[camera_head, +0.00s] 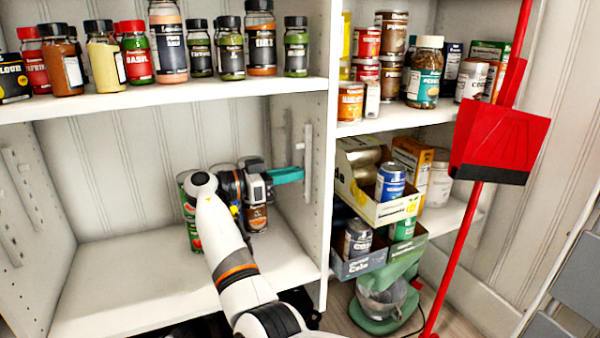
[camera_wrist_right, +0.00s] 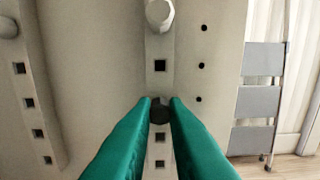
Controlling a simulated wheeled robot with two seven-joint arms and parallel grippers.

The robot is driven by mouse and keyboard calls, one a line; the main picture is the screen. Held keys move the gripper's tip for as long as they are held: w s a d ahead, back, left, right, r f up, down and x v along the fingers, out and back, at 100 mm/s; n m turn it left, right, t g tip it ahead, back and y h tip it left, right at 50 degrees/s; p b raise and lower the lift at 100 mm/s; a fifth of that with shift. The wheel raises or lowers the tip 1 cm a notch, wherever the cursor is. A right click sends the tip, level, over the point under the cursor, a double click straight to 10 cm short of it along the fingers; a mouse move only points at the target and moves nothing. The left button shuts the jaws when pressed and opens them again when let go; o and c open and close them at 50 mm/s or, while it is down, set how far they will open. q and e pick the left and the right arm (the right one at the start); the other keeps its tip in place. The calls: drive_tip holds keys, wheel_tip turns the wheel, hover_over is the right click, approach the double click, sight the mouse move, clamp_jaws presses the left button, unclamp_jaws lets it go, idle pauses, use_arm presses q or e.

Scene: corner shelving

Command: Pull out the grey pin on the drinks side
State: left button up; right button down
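The grey pin (camera_wrist_right: 160,110) sits in a slotted strip (camera_wrist_right: 160,82) on the upright side panel. My right gripper (camera_wrist_right: 161,102) has one teal finger on each side of the pin. Both fingertips appear to touch it, so the gripper looks shut on it. In the head view my right gripper (camera_head: 302,174) reaches rightward to the strip (camera_head: 308,150) on the divider, and the pin is hidden there. A pale pin (camera_wrist_right: 159,14) stands above in the same strip. My left gripper is not in view.
Drink cans (camera_head: 192,235) stand on the lower board (camera_head: 110,275), partly behind my arm. A shelf (camera_head: 180,97) of spice jars is above. Right of the divider are cartons and cans (camera_head: 391,182), a green mixer (camera_head: 385,300) and a red broom and dustpan (camera_head: 490,135).

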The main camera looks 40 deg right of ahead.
drive_tip(key=shift+a, duration=0.15)
idle(0.3)
drive_tip(key=shift+b+v, duration=1.05)
drive_tip(key=shift+v, duration=1.8)
